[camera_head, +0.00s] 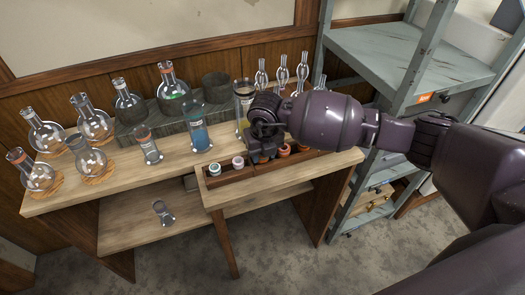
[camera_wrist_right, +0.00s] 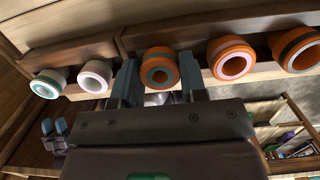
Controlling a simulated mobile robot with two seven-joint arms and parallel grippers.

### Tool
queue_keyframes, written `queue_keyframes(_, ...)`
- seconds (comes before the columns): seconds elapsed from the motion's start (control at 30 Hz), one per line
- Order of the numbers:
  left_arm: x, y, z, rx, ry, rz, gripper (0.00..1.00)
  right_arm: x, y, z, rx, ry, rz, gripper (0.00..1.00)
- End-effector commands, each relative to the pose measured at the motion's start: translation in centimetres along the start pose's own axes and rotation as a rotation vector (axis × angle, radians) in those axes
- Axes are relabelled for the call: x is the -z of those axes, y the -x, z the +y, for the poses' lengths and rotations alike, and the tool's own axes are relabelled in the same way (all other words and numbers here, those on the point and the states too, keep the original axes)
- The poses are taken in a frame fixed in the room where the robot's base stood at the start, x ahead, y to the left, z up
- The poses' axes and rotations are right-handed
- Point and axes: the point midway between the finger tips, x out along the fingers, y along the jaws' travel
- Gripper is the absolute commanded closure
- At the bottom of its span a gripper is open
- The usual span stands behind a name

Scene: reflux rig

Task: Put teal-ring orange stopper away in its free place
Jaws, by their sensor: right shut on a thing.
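The teal-ring orange stopper (camera_wrist_right: 159,68) shows in the right wrist view, between the two blue-grey fingers of my right gripper (camera_wrist_right: 159,82). The gripper is shut on it. In the head view the right gripper (camera_head: 262,148) is over the wooden stopper rack (camera_head: 222,181) at the table's front edge and hides the held stopper. Whether the stopper is seated or raised, I cannot tell. My left gripper does not show in the head view.
To its left are a white teal-ring stopper (camera_wrist_right: 48,83) and a white pink-ring stopper (camera_wrist_right: 95,76). Glass flasks (camera_head: 94,120) stand behind. A grey shelf (camera_head: 405,58) is at right.

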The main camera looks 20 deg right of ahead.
Motion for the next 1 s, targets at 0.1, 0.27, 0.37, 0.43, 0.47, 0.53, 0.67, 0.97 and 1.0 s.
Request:
queue_keyframes(0.1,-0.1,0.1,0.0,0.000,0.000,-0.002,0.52,0.0,0.0,0.0,0.000,0.000,0.000,0.50)
queue_keyframes(0.27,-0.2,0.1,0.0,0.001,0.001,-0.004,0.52,0.0,0.0,0.0,0.000,0.000,0.000,0.31)
queue_keyframes(0.37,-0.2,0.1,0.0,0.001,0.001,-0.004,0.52,0.0,0.0,0.0,0.000,0.000,0.000,0.31)
queue_keyframes(0.43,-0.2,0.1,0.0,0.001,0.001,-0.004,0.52,0.0,0.0,0.0,0.000,0.000,0.000,0.31)
queue_keyframes(0.47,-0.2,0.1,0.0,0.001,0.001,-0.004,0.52,0.0,0.0,0.0,0.000,0.000,0.000,0.31)
queue_keyframes(0.53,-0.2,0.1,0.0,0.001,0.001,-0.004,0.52,0.0,0.0,0.0,0.000,0.000,0.000,0.31)
queue_keyframes(0.67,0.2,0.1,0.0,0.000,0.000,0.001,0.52,0.0,0.2,0.0,0.000,0.000,-0.001,0.31)
queue_keyframes(0.97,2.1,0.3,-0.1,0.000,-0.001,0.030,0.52,-0.1,6.0,0.0,0.000,0.001,-0.006,0.31)
queue_keyframes(1.0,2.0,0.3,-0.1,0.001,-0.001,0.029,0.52,-0.1,6.7,0.0,-0.001,0.001,-0.006,0.31)
